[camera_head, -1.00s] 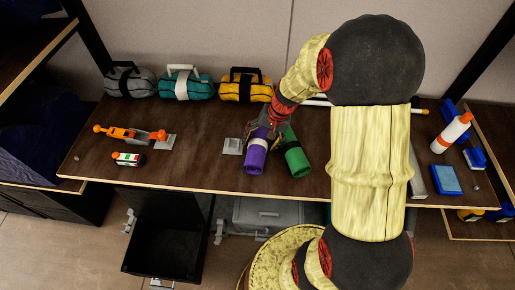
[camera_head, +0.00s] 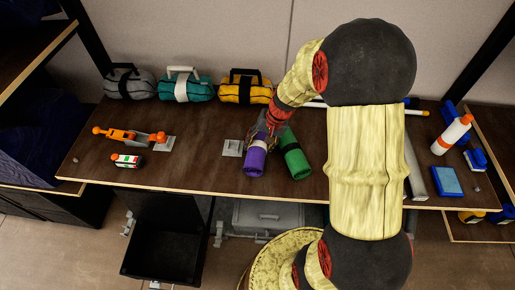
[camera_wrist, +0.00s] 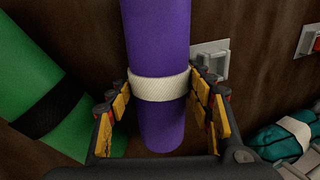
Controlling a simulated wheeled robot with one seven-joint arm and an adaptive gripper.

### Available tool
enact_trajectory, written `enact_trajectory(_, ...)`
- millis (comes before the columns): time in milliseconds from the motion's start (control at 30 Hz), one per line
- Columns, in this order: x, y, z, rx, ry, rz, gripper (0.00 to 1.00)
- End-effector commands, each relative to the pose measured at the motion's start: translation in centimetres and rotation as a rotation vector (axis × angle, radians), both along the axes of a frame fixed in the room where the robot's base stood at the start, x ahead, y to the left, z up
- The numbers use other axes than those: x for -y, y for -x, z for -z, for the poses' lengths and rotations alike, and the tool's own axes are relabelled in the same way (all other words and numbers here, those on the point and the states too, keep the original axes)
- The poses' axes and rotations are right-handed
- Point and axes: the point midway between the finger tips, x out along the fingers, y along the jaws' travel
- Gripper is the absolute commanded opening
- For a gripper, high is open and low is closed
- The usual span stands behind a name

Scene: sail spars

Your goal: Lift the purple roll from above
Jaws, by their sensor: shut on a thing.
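The purple roll (camera_head: 255,160) lies on the brown shelf board in the head view, with its near end toward the front edge. In the wrist view the purple roll (camera_wrist: 158,45) runs up the picture with a white band (camera_wrist: 160,88) around it. My gripper (camera_wrist: 163,95) is above it, its yellow-padded fingers on both sides of the roll at the band, shut on it. In the head view my gripper (camera_head: 266,128) covers the far part of the roll. I cannot tell whether the roll is clear of the board.
A green roll (camera_head: 294,157) with a black band lies close beside the purple roll on the right. A grey bracket (camera_head: 232,148) is on the left. Several bags, including a yellow one (camera_head: 246,90), stand behind. A blue box (camera_head: 446,180) and a white-orange bottle (camera_head: 451,135) are farther right.

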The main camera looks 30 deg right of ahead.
Motion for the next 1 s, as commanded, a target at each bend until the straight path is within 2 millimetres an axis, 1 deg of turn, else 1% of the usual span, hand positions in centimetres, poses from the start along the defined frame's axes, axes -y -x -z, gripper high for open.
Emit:
enact_trajectory(33,0.0,0.0,0.0,0.000,0.000,0.000,0.34)
enact_trajectory(367,0.0,0.0,0.0,0.000,0.000,0.000,0.16)
enact_trajectory(667,0.0,0.0,-0.3,0.001,0.001,0.000,0.16)
enact_trajectory(767,0.0,-0.1,-0.9,0.002,0.000,0.001,0.16)
enact_trajectory(867,0.0,-0.1,-2.0,0.002,0.000,0.001,0.16)
enact_trajectory(967,0.0,-0.1,-3.6,0.003,0.001,0.000,0.16)
enact_trajectory(1000,0.2,0.5,-4.1,0.003,0.001,0.001,0.16)
